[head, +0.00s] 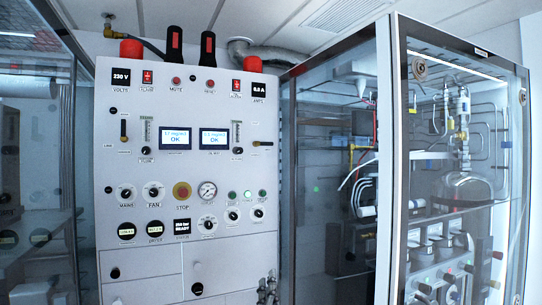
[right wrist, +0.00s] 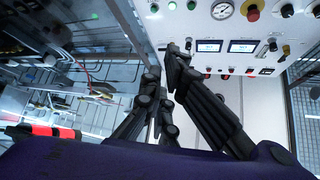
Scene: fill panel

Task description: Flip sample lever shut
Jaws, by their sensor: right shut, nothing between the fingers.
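Two small levers show on the white panel (head: 208,100) in the head view. One has a dark upright handle (head: 123,130) at the left. My left gripper is in no view.
Two lit displays (head: 174,136) sit between the levers. A red stop button (head: 182,192) and a round gauge (head: 207,191) are below. A glass cabinet (head: 460,170) with pipes and a vessel stands right of the panel. Another glass enclosure (head: 35,150) stands at the left.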

